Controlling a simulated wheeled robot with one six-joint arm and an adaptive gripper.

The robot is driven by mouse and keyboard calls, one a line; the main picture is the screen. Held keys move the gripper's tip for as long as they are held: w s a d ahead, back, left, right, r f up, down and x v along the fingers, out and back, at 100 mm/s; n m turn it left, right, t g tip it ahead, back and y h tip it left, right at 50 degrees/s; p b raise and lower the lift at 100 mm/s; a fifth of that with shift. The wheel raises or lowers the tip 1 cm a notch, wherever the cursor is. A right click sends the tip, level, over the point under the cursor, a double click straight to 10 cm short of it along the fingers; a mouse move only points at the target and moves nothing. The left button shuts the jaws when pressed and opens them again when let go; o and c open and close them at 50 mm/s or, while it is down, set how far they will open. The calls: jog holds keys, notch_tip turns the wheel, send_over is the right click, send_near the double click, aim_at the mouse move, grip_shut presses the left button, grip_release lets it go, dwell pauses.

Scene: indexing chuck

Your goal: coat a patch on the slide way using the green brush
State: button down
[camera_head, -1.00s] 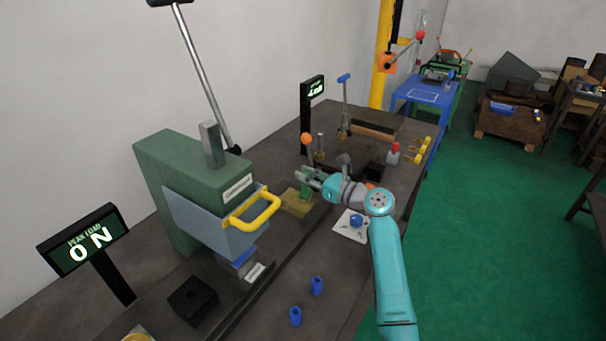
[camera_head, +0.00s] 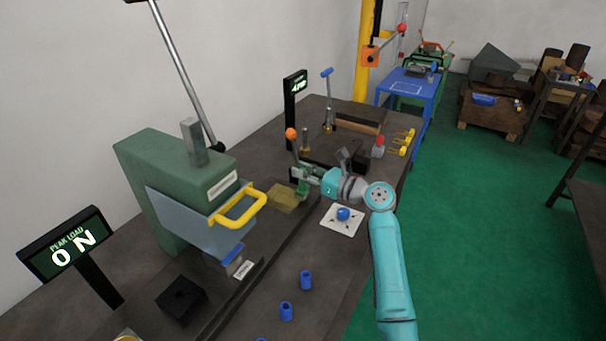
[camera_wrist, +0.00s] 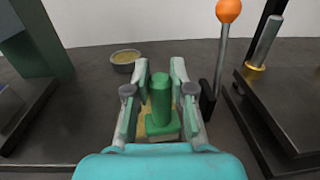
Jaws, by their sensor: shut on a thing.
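My gripper (camera_head: 301,181) is shut on the green brush (camera_head: 303,189), which stands upright between the fingers in the wrist view (camera_wrist: 161,105). The brush's wide foot points down, over or on a yellowish area (camera_wrist: 148,128); whether it touches is hidden. In the head view a yellowish block-like thing (camera_head: 283,198) lies just left of the brush on the dark bench. Long dark rails (camera_head: 262,258) run along the bench there; I cannot tell which surface is the slide way. No coated patch is clearly visible.
A green press with a yellow handle (camera_head: 240,207) stands left. An orange-knobbed lever (camera_head: 291,134) rises behind my gripper. A white card with a blue piece (camera_head: 342,221) lies in front of it. Blue cylinders (camera_head: 306,281) stand nearer. A round bowl (camera_wrist: 125,60) shows in the wrist view.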

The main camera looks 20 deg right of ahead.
jog(key=shift+r, duration=2.5)
jog(key=shift+r, duration=0.1)
jog(key=shift+r, duration=1.4)
